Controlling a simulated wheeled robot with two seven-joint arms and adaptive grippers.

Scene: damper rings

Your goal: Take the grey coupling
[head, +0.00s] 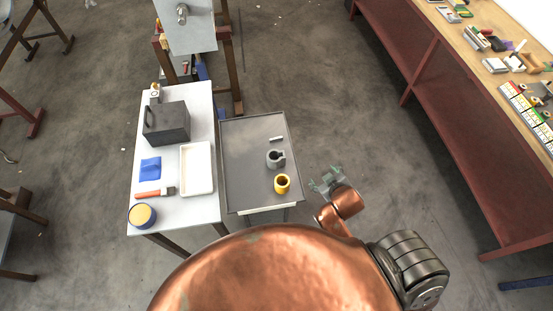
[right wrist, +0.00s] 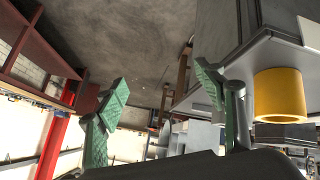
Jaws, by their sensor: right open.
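The grey coupling (head: 275,158) stands on the dark grey tray table (head: 245,180), right of its middle, with a gap in its ring wall. A yellow ring (head: 282,184) stands just in front of it; it also shows large at the right of the right wrist view (right wrist: 279,95). My right gripper (head: 326,180) is open and empty, off the right edge of the tray table, to the right of both rings. Its green fingers are spread wide in the right wrist view (right wrist: 165,108). I cannot make out the coupling in that view. My left gripper is not in view.
A small light piece (head: 276,139) lies behind the coupling. The white table on the left holds a dark box (head: 167,122), a white tray (head: 196,168), a blue cloth (head: 151,167), a brush (head: 155,193) and a round tin (head: 142,215). The left half of the tray table is clear.

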